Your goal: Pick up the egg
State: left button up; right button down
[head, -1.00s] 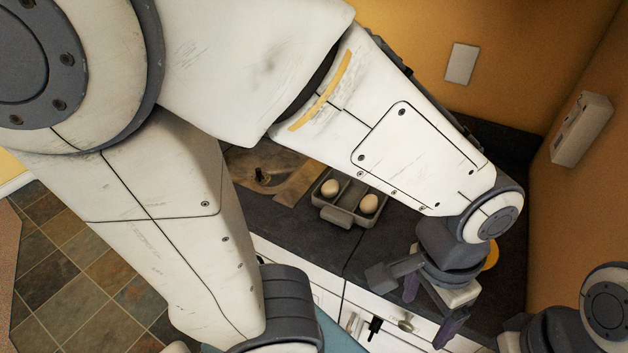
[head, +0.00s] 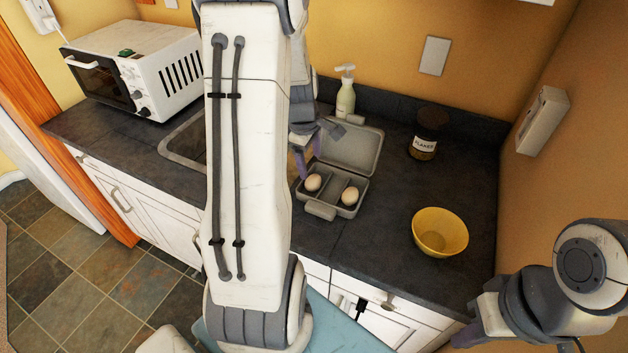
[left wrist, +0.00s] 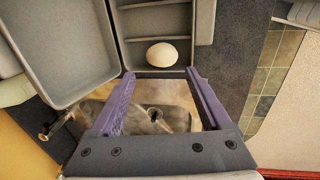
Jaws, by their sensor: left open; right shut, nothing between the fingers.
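A grey egg box (head: 322,209) with its lid open stands on the dark counter. It holds a left egg (head: 313,182) and a right egg (head: 350,196) in separate compartments. My left gripper (head: 318,148) is open and empty, its purple fingers just behind and above the left egg, partly hidden by my arm. In the left wrist view one egg (left wrist: 162,54) lies in the box just beyond the open fingertips (left wrist: 160,73), not between them. My right gripper (head: 472,332) is shut and empty at the lower right, away from the box.
A yellow bowl (head: 440,232) stands right of the box. A dark-lidded jar (head: 428,135) and a soap bottle (head: 346,97) stand behind. A sink (head: 183,140) lies to the left, with a white microwave (head: 140,75) beyond. Counter between box and bowl is clear.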

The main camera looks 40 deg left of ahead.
aim_at(314, 178)
pick_arm(q)
jog(key=f, duration=0.5)
jog(key=w+f+p, duration=0.1)
jog(key=f, duration=0.2)
jog(key=shift+w, duration=0.1)
jog(key=c, duration=1.1)
jog(key=shift+c, duration=0.3)
jog(key=shift+r, duration=0.15)
